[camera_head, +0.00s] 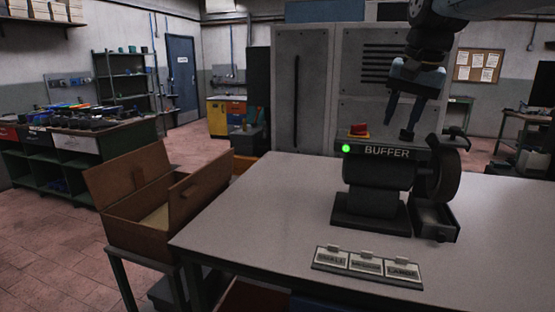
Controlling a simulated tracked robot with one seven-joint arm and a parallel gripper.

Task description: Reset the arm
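My gripper (405,110) hangs at the upper right, pointing down, above the back of the buffer machine (378,172). Its two fingers are spread apart, and nothing shows between them. The buffer is dark, labelled "BUFFER", and stands on the grey table (260,215). A green light (346,148) glows at its left front.
A holder with several labelled tags (367,267) lies at the table's front. An open wooden box (150,195) stands left of the table. A grey cabinet (305,90) stands behind. The table's left part is clear.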

